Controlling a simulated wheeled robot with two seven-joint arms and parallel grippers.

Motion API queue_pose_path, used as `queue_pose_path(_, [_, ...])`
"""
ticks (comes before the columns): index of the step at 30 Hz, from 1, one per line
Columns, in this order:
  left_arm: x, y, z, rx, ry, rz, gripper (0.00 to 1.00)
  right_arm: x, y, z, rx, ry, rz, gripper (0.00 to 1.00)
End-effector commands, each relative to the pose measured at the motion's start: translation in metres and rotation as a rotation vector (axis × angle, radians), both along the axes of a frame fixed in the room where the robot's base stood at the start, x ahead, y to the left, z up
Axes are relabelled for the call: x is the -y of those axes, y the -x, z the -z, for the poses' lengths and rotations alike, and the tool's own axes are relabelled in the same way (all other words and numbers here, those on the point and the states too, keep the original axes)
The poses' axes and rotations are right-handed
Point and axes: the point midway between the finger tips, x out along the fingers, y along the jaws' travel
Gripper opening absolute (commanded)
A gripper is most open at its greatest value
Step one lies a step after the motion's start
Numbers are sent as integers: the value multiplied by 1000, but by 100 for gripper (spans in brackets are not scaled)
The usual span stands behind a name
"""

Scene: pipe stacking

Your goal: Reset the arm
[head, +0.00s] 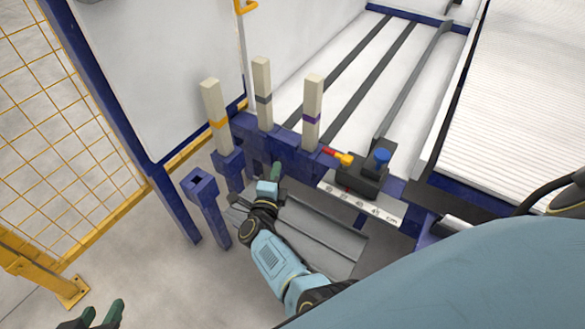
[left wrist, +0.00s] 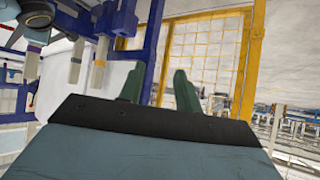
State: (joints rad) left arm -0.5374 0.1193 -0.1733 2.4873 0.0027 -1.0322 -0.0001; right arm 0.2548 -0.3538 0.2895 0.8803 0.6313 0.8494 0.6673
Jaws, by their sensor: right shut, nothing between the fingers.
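Three pale square pipes stand upright in blue holders in the head view. One has an orange band (head: 213,110), one a grey band (head: 262,95) and one a purple band (head: 312,100). A separate blue holder (head: 199,188) at the left is empty. My right gripper (head: 276,172) is shut and empty, in front of the blue frame and below the pipes, apart from them. My left gripper (head: 103,315) is at the bottom left edge, partly cut off. Its two green fingers stand apart with nothing between them in the left wrist view (left wrist: 158,88).
A yellow mesh fence (head: 70,125) stands at the left. A black box with a blue button (head: 381,157) and a ruler strip (head: 360,203) sit right of my right gripper. A grey sloped tray (head: 315,232) lies under my right arm.

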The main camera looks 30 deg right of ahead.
Motion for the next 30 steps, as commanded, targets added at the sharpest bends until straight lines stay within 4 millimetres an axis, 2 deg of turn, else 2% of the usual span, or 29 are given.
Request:
queue_pose_path(4, [2,-3,-3,23,5,2,34,-6,-2,0,1,1,0,0])
queue_pose_path(20, [2,-3,-3,20,6,2,34,-6,-2,-3,0,0,0,0])
queue_pose_path(23, [2,-6,2,-4,0,2,34,-6,-2,-17,0,0,0,0])
queue_pose_path(25, [2,-8,10,-36,-7,0,34,-6,-2,-33,1,1,0,0])
queue_pose_path(30, [0,-6,44,-147,-31,-1,34,-6,-2,-83,1,0,0,0])
